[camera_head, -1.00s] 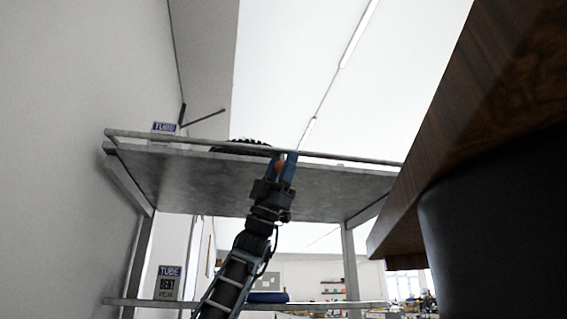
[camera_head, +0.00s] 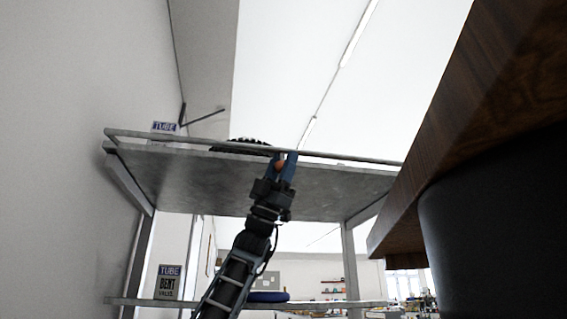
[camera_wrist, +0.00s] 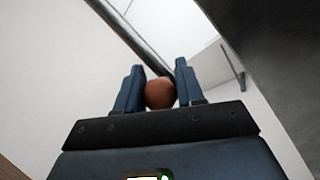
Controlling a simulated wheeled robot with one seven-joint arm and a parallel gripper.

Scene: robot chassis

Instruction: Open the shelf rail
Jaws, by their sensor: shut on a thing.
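The shelf rail (camera_head: 205,142) is a thin grey bar running along the front of the upper shelf (camera_head: 200,177), just above its edge. It also shows as a dark bar in the wrist view (camera_wrist: 134,36). My gripper (camera_head: 285,156) reaches up from below to the front edge of the shelf, with its blue fingers at the rail. An orange-red ball (camera_wrist: 160,93) sits between the fingers in the wrist view, just below the rail, and the fingers are shut on it. Whether the ball is fixed to the rail is hidden.
A black tyre (camera_head: 240,146) and a TUBE box (camera_head: 163,127) are on the upper shelf. Another TUBE box (camera_head: 169,282) and a blue ring (camera_head: 268,296) are on the lower shelf (camera_head: 130,302). A wooden tabletop (camera_head: 490,110) stands close on the right; a wall is on the left.

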